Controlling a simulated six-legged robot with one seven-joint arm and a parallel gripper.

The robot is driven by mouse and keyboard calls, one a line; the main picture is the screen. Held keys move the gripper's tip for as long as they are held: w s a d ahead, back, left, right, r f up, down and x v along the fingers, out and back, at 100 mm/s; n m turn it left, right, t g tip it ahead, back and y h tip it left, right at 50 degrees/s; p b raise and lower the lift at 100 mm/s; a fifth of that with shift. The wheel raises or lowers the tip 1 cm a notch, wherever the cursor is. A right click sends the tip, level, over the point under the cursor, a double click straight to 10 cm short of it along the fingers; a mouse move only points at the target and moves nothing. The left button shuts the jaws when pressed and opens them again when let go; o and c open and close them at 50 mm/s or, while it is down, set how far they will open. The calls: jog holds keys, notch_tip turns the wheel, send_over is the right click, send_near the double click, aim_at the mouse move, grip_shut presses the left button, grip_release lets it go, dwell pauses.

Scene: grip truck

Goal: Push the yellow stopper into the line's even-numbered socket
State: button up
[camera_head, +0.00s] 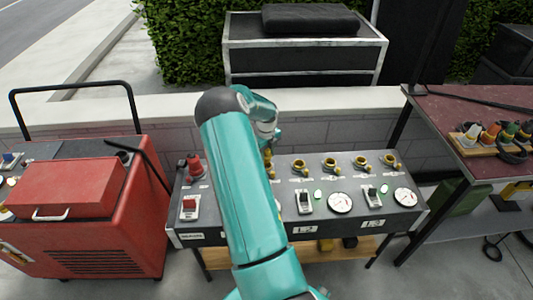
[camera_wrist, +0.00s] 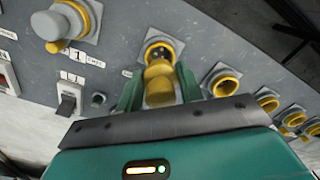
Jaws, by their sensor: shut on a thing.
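The yellow stopper (camera_wrist: 159,84) is between the green fingers of my gripper (camera_wrist: 158,90) in the wrist view. My gripper is shut on it. Its far end is at a yellow-ringed socket (camera_wrist: 163,48) with a dark opening; the upper part of that opening still shows. I cannot tell whether the tip is inside or just in front. To the left is a socket with a grey round cap (camera_wrist: 62,22), with a "1" label below it. Several yellow-ringed sockets run to the right, such as one near my finger (camera_wrist: 223,82). In the head view my arm hides the gripper and stopper.
The grey panel (camera_head: 415,212) also carries switches, gauges (camera_head: 340,202) and a red knob (camera_head: 195,166). A red cart (camera_head: 105,235) stands to the left. A dark red table (camera_head: 480,110) with coloured plugs on a wooden rack stands to the right. A low wall runs behind.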

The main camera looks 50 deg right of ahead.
aim_at(266, 156)
jog(key=shift+f, duration=1.95)
dwell(1.6)
jog(key=o, duration=1.4)
jog(key=shift+r, duration=2.5)
